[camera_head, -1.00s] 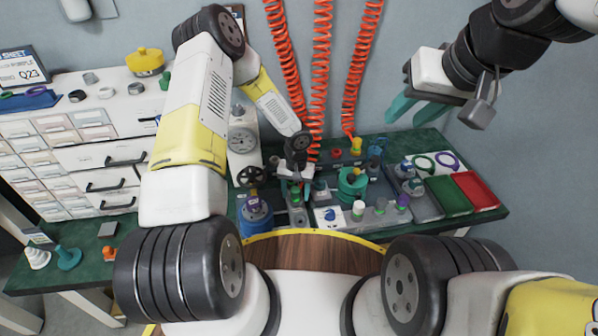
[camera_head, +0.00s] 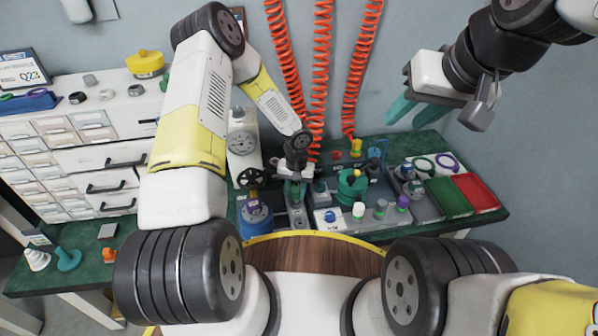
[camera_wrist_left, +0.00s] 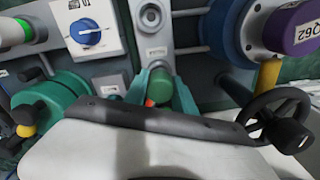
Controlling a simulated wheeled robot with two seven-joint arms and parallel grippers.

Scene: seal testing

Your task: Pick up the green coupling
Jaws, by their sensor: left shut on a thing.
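The green coupling (camera_wrist_left: 160,86) is a short green cylinder. In the left wrist view it stands between the two teal fingers of my left gripper (camera_wrist_left: 160,92), which is shut on it. In the head view my left gripper (camera_head: 294,188) is low at the grey fixture in the middle of the bench, and its fingers mostly hide the coupling. My right gripper (camera_head: 415,112) is open and empty, raised over the right of the bench.
A blue housing with a purple top (camera_head: 256,212) and a black handwheel (camera_head: 252,178) stand close left of the left gripper. A teal valve body (camera_head: 352,184) is to its right. A green tray (camera_head: 448,196) and a red tray (camera_head: 475,192) lie at the far right.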

